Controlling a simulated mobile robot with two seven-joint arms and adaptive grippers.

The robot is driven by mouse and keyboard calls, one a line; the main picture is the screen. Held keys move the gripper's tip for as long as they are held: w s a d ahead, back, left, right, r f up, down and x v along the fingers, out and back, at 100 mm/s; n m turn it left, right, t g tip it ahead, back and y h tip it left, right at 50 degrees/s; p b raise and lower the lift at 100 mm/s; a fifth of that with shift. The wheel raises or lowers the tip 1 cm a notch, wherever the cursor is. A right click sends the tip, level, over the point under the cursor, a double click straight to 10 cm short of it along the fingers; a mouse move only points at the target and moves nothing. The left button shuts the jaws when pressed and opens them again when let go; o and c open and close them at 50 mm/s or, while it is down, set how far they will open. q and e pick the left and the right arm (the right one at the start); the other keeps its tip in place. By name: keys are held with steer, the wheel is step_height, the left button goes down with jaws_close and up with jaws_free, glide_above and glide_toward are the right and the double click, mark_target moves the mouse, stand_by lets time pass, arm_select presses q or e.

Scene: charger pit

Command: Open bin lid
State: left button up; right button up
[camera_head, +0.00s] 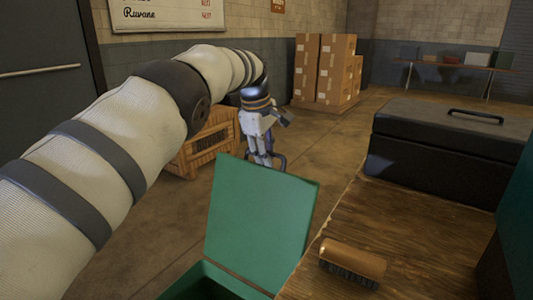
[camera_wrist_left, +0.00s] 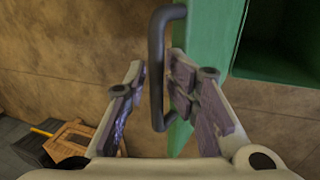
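The green bin (camera_head: 185,290) stands at the bottom of the head view, its dark inside partly showing. Its green lid (camera_head: 258,220) is raised and stands steeply up, hinged at the bin. The lid's edge also shows in the left wrist view (camera_wrist_left: 207,50). A dark bar handle (camera_wrist_left: 157,75) sticks out from the lid. My left gripper (camera_head: 265,155) is at the lid's top edge, on its far side. In the left wrist view its two fingers (camera_wrist_left: 158,65) stand apart on either side of the handle, with a gap on the left. My right gripper is out of view.
A wooden bench (camera_head: 410,240) at the right bears a brush (camera_head: 352,260) and a black toolbox (camera_head: 440,150). A wooden crate (camera_head: 200,148) stands on the floor behind the left arm. Stacked cartons (camera_head: 325,70) stand farther back. A green object (camera_head: 518,200) fills the right edge.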

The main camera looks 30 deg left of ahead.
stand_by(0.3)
arm_select(q)
steer(key=shift+a+r, duration=0.1)
steer(key=shift+r, duration=0.1)
steer(key=v, duration=1.1)
steer(key=shift+r, duration=0.25)
steer(key=shift+s, duration=0.15)
